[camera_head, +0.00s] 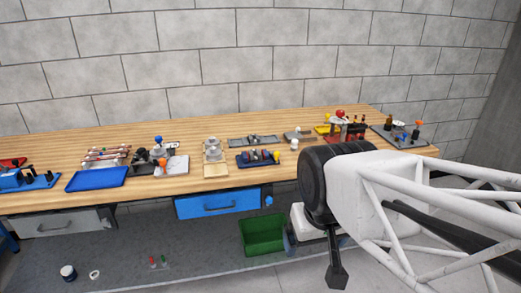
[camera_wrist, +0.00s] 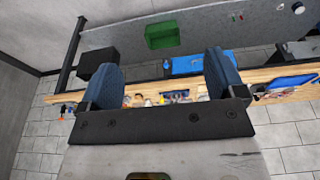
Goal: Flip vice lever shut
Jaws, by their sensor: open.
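Small devices stand on the wooden bench in the head view, too small to tell for certain which is the vice. A dark and grey device with a blue ball knob (camera_head: 158,140) stands left of centre, with an orange ball knob (camera_head: 162,161) just in front of it. A blue device (camera_head: 38,178) with a dark part sits at the far left; whether it is the vice or has a lever, I cannot tell. My gripper (camera_wrist: 165,82) is open and empty in the wrist view, its two blue fingers wide apart. It is well away from these devices.
A blue tray (camera_head: 97,179) and reddish rods on a rack (camera_head: 105,154) lie left. Several tools and fittings crowd the bench's right. A blue drawer (camera_head: 218,204) is under the front edge, with a green bin (camera_head: 263,234) below. Bare wood runs along the back left.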

